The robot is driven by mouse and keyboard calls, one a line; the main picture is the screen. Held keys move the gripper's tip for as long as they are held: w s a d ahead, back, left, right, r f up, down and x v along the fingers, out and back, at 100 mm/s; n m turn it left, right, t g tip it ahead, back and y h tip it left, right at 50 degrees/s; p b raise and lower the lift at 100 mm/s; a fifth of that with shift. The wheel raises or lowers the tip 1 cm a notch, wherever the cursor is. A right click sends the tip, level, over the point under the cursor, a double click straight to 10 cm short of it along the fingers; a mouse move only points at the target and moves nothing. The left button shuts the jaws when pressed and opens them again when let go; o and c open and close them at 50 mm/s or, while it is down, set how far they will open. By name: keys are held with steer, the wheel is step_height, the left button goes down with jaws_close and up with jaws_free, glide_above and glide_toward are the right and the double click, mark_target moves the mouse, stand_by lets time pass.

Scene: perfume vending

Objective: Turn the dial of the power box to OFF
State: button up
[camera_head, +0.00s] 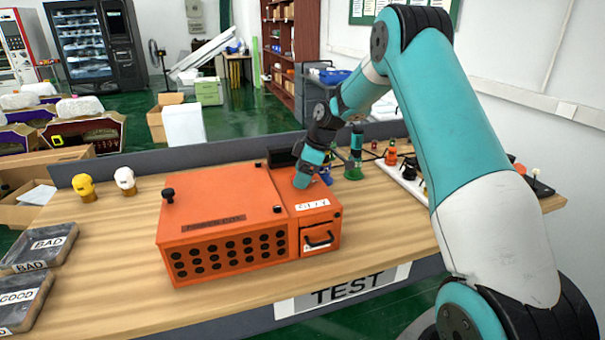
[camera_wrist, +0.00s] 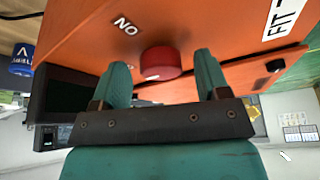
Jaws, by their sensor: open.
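The orange box (camera_head: 222,218) stands on the wooden table in the head view. In the wrist view, the red round dial (camera_wrist: 161,62) is on the orange box's face. A dark label (camera_wrist: 126,26), which reads as an upside-down "ON", sits just beyond it. I see no OFF mark. My gripper (camera_wrist: 160,76) is open, with one teal finger on each side of the dial. Whether the fingers touch it I cannot tell. In the head view, my gripper (camera_head: 302,183) is over the box's right section, and the dial is hidden there.
Two small figures, yellow (camera_head: 84,187) and white (camera_head: 125,180), stand at the table's left back. BAD (camera_head: 42,243) and GOOD (camera_head: 25,298) trays lie at the left edge. A green-based bottle (camera_head: 355,160) and a white rack (camera_head: 398,172) stand right of the box.

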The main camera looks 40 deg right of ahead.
steer(key=v, duration=1.7)
steer(key=shift+r+b, duration=0.2)
steer(key=shift+b, duration=0.25)
